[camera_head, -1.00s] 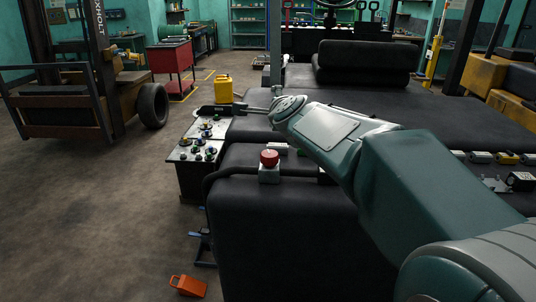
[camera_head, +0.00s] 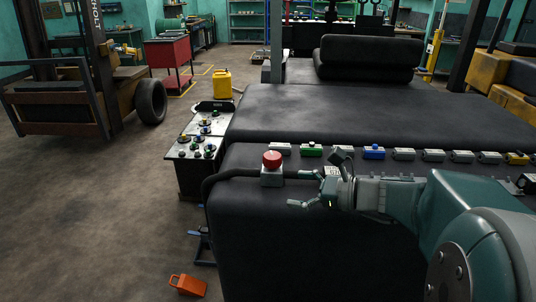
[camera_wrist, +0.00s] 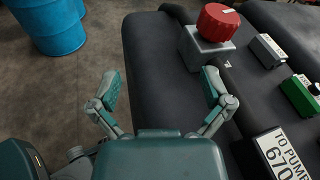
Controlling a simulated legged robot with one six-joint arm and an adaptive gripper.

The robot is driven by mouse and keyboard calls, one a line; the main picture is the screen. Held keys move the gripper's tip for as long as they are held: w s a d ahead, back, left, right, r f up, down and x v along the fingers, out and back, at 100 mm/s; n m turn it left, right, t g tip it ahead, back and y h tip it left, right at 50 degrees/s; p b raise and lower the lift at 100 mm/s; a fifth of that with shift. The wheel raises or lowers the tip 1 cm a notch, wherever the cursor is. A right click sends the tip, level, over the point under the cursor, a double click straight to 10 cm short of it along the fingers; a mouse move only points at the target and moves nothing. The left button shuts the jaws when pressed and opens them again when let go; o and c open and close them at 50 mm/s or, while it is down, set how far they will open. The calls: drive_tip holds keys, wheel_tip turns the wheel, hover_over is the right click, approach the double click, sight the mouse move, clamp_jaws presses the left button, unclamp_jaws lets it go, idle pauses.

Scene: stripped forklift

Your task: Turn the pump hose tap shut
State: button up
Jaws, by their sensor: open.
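My gripper (camera_head: 318,182) is open and empty above the near edge of the dark padded body. In the wrist view its two fingers (camera_wrist: 160,84) are wide apart, with nothing between them. A red round knob on a grey box (camera_head: 271,165) stands on the dark body, left of and beyond the fingers. The red knob also shows in the wrist view (camera_wrist: 217,22), ahead of the right finger and not touched. A plate reading "TO PUMP" (camera_wrist: 280,158) lies right of the gripper. I cannot pick out the pump hose tap for certain.
A row of small boxes, including a green one (camera_head: 312,150) and a blue one (camera_head: 374,152), lines the dark body. A panel of knobs (camera_head: 198,148) stands left. Open floor lies left.

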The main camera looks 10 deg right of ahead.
sight(281, 162)
drive_tip(key=w+d+m+t, duration=0.1)
drive_tip(key=d+r+m+t, duration=0.1)
drive_tip(key=d, duration=0.1)
drive_tip(key=w+d+m+t, duration=0.1)
drive_tip(key=d, duration=0.1)
drive_tip(key=shift+w+r+m+y, duration=0.15)
drive_tip(key=shift+w+m+y, duration=0.15)
drive_tip(key=shift+w+m, duration=0.1)
drive_tip(key=x, duration=1)
drive_tip(key=shift+w+a, duration=0.25)
drive_tip(key=shift+a, duration=0.1)
